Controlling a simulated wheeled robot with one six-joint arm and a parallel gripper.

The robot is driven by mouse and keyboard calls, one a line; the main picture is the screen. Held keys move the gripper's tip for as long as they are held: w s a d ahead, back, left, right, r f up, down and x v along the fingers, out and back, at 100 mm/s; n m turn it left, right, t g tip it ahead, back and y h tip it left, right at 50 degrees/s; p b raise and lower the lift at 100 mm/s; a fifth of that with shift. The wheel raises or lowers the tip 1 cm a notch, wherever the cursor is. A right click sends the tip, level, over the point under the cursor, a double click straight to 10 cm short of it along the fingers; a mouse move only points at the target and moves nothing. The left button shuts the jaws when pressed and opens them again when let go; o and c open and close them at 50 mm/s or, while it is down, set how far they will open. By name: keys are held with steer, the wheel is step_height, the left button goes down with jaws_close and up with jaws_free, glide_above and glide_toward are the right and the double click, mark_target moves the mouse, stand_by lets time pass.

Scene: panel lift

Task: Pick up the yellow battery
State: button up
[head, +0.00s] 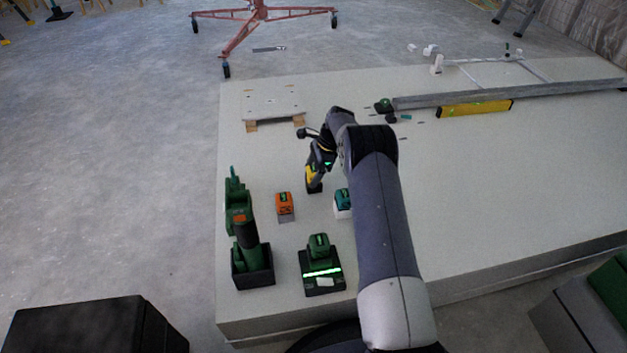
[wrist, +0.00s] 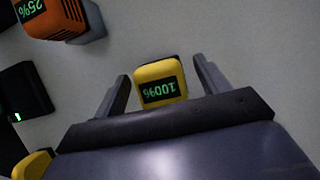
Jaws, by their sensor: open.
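In the wrist view the yellow battery (wrist: 160,72) shows its top with a dark screen that reads 100%, upside down. My gripper (wrist: 161,69) is open, with one finger on each side of the battery and a visible gap at both sides. I cannot tell how far above it the fingers are. In the head view my gripper (head: 317,168) points down over the near left part of the table, with a yellow patch at its lower end; my arm hides much around it.
An orange battery (head: 285,206) reading 25% in the wrist view (wrist: 57,15) stands to the left. A teal battery (head: 342,198) is partly hidden by my arm. A green battery on a charger (head: 321,283) and a green drill (head: 243,235) stand nearer.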

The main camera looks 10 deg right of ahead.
steer(key=shift+a+f, duration=0.2)
steer(key=shift+f, duration=0.35)
steer(key=shift+c, duration=0.3)
steer(key=shift+r, duration=0.15)
steer(key=c, duration=1.1)
step_height(320, 180, up, 10)
steer(key=p, duration=0.3)
steer(key=shift+p, duration=0.3)
